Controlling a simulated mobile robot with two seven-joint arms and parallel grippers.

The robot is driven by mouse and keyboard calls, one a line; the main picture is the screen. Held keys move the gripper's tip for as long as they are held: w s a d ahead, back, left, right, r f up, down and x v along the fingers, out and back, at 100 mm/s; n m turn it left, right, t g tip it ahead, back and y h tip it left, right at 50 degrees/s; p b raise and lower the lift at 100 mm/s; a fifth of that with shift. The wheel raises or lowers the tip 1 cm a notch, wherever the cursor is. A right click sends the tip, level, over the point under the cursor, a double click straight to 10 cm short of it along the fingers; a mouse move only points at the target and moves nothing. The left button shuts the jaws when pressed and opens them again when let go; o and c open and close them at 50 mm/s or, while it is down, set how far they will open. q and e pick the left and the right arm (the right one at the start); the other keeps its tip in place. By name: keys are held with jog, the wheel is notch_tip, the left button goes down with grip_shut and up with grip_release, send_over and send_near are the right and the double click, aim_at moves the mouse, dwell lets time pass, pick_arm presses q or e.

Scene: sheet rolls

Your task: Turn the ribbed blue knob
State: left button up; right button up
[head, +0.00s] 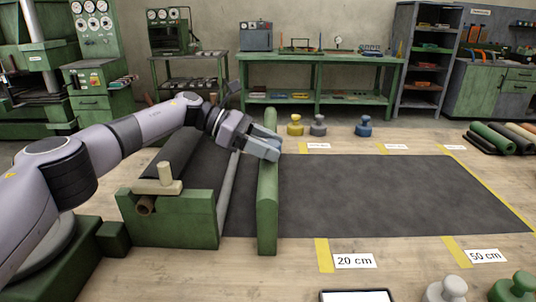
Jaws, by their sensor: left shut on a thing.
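A blue knob-shaped piece (363,126) stands upright on the table beyond the dark sheet (390,190). It is too small to tell whether it is ribbed. My left gripper (268,150) is at the far part of the upright green bar (267,208), left of the blue piece and apart from it. Its jaws are closed across the bar's upper edge and seem to hold it; the contact is partly hidden by the fingers. No other blue knob shows; one behind the gripper would be hidden. My right gripper is not in view.
A dark roll (180,155) lies in a green stand (175,220) with a tan lever piece (168,180). Yellow (295,125) and grey (318,125) knob-shaped pieces stand left of the blue one. Grey (447,290) and green (515,288) ones stand in front. The sheet's top is clear.

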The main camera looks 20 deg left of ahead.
pick_arm(q)
jog(key=shift+r+b, duration=0.2)
jog(key=shift+b, duration=0.1)
dwell(0.4)
jog(key=o, duration=1)
jog(key=shift+d, duration=0.1)
jog(key=shift+f, duration=0.1)
jog(key=shift+v, duration=3.6)
jog(key=shift+w, duration=0.1)
